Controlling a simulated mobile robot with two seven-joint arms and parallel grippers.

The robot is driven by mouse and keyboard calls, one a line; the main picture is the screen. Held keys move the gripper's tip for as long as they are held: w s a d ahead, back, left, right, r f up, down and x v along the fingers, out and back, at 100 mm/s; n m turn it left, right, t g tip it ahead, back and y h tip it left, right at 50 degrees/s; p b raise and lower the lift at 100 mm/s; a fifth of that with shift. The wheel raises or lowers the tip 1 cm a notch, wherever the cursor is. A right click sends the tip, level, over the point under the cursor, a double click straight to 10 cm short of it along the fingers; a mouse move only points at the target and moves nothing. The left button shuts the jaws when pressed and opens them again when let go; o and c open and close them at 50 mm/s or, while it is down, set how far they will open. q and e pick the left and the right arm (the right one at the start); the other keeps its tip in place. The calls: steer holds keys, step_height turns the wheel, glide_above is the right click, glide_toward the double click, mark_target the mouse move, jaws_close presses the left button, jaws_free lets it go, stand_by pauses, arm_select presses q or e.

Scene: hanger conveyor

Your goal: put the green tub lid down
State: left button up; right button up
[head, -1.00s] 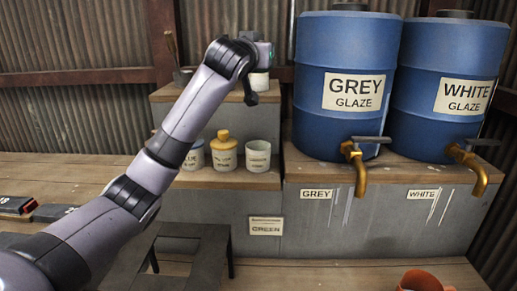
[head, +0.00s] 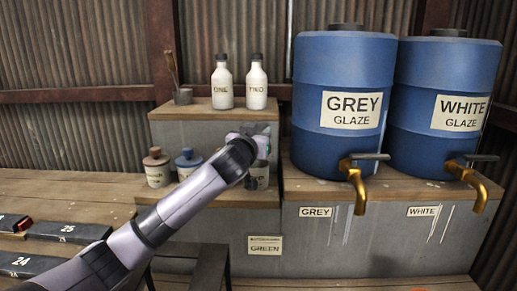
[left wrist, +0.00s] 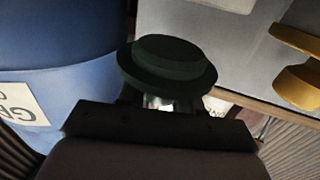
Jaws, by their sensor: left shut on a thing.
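My left gripper (head: 262,150) is over the right end of the lower shelf, in front of the stepped grey block. In the left wrist view it is shut on a dark green tub lid (left wrist: 168,62), a round brimmed disc with a raised centre. The lid is mostly hidden by the gripper in the head view. I cannot tell whether the lid touches anything. My right gripper is not in view.
Tubs with a brown lid (head: 155,168) and a blue lid (head: 188,164) stand left on the shelf. Two white bottles (head: 221,85) (head: 256,84) stand above. Blue barrels (head: 340,100) (head: 440,105) with brass taps stand right.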

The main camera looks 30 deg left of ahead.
arm_select(q)
steer(key=shift+f, duration=1.85)
steer(key=shift+f, duration=0.1)
steer(key=o, duration=1)
steer(key=shift+f, duration=0.2)
